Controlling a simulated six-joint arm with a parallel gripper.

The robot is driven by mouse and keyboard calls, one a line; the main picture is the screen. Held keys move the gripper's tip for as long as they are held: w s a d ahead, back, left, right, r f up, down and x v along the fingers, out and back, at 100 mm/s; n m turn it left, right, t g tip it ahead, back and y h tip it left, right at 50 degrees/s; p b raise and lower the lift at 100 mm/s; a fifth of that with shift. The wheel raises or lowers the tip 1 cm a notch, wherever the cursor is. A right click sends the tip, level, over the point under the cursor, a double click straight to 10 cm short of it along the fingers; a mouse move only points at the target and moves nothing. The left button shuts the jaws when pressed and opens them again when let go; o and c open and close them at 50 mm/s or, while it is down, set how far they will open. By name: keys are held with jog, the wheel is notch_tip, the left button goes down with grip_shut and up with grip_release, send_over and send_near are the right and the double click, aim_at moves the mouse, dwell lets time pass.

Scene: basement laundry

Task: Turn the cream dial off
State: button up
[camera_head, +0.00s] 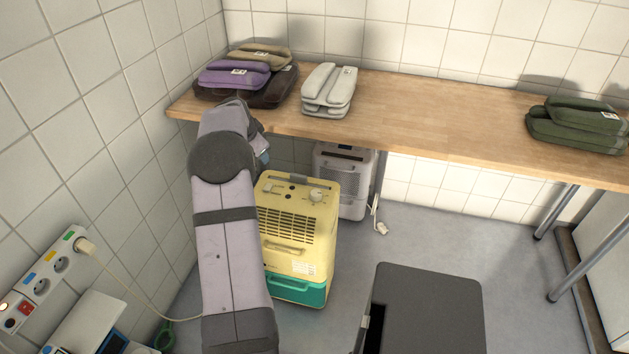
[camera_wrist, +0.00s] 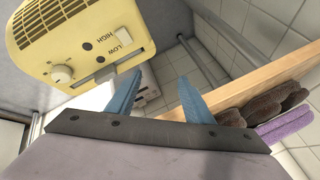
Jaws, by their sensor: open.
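The yellow dehumidifier-like unit (camera_head: 297,222) stands on the floor beside my arm, with a teal base. Its round cream dial (camera_head: 316,195) is on the top panel at the right; the wrist view shows the dial (camera_wrist: 61,75) at the left. A smaller cream control (camera_wrist: 123,36) sits between the words LOW and HIGH. My gripper (camera_wrist: 160,98) is open, with two blue fingers apart and nothing between them. It is clear of the dial, off to its right in the wrist view. In the head view my arm mostly hides the gripper. I cannot read the dial's setting.
A wooden shelf (camera_head: 430,112) with folded textiles is behind and above the unit. A grey-white unit (camera_head: 342,180) stands behind it. A power strip (camera_head: 40,280) with a plugged-in cable is on the left wall. A dark box (camera_head: 430,310) stands right front; floor between is clear.

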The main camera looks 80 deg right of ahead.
aim_at(316, 193)
jog(key=s+a+f+n+g+y+p, duration=0.1)
jog(key=s+a+f+p, duration=0.15)
jog(key=s, duration=0.65)
jog(key=s+a+f+n+g+y+p, duration=0.15)
jog(key=s+p, duration=0.25)
jog(key=s, duration=0.4)
jog(key=shift+g, duration=0.25)
jog(key=shift+x, duration=3.4)
jog(key=shift+s, duration=0.2)
jog(key=c, duration=1)
jog(key=shift+c, duration=0.2)
